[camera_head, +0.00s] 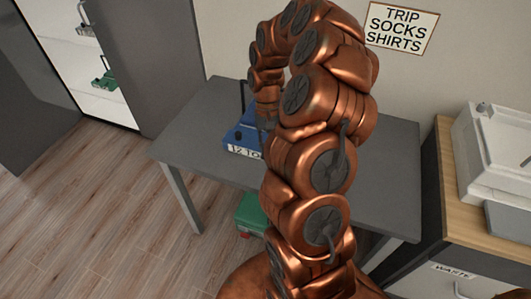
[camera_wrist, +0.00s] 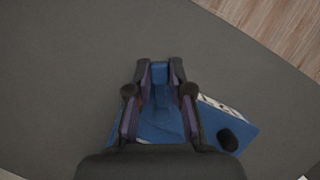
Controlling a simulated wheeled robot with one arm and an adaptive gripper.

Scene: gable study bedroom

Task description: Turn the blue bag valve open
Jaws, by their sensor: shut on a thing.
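The blue bag (camera_head: 241,136) sits on the grey table, with a white label reading "12 TO…" on its front; my arm hides its right part. In the wrist view the blue bag (camera_wrist: 243,127) lies below my gripper, with a dark round knob (camera_wrist: 229,140) at its right end. My gripper (camera_wrist: 161,72) is over the bag, its fingers closed in around a narrow blue piece, which I take for the valve. Its exact turn angle cannot be told. In the head view my gripper (camera_head: 267,122) is partly hidden by my arm.
The grey table (camera_head: 385,190) is otherwise mostly bare. A green box (camera_head: 250,217) is on the floor under it. At left an open cupboard holds a green item (camera_head: 105,79). A sign (camera_head: 402,27) hangs on the wall.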

